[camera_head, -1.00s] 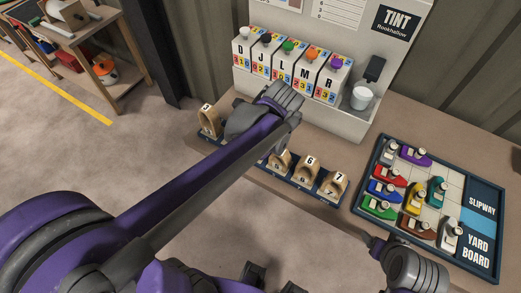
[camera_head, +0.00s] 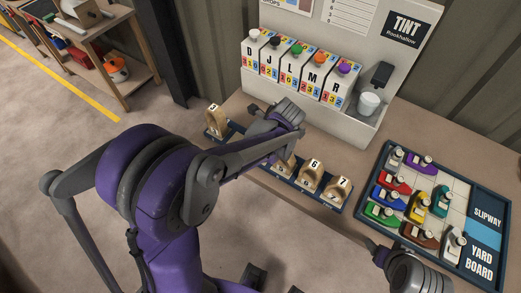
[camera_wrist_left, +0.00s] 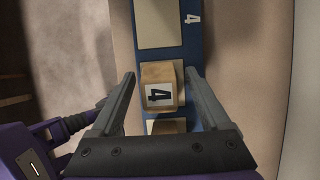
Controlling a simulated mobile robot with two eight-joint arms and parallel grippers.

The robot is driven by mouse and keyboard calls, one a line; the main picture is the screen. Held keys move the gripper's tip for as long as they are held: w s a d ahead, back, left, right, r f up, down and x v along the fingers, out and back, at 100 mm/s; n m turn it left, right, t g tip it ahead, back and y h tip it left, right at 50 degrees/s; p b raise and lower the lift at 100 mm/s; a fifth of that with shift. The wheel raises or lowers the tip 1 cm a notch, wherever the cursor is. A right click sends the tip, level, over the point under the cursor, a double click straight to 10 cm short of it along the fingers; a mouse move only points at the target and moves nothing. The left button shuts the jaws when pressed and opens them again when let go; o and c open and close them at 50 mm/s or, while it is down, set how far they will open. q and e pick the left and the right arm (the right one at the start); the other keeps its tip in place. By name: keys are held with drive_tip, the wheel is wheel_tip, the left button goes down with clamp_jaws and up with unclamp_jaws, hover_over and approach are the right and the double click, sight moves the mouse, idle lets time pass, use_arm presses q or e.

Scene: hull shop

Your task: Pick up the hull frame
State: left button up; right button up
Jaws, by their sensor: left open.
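The wooden hull frame marked 4 (camera_wrist_left: 160,88) shows in the left wrist view, on a dark blue rack (camera_wrist_left: 196,45). My left gripper (camera_wrist_left: 160,76) is open, with one finger on each side of the frame; I cannot tell whether they touch it. In the head view my left gripper (camera_head: 276,118) is over the rack (camera_head: 237,130) and hides frame 4. Arch-shaped frames 3 (camera_head: 214,120), 6 (camera_head: 311,176) and 7 (camera_head: 338,191) stand on the rack; frame 5 (camera_head: 283,165) is partly hidden. My right gripper (camera_head: 376,252) is at the lower right, its jaws unclear.
A tint dispenser with lettered canisters (camera_head: 300,68) and a white cup (camera_head: 368,104) stands behind the rack. The yard board (camera_head: 484,240), with several coloured boats, lies at right. Bare bench top (camera_head: 345,145) shows between them.

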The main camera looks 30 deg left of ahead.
use_arm(q)
drive_tip(key=shift+a+f, duration=0.3)
drive_tip(key=shift+f, duration=0.35)
clamp_jaws()
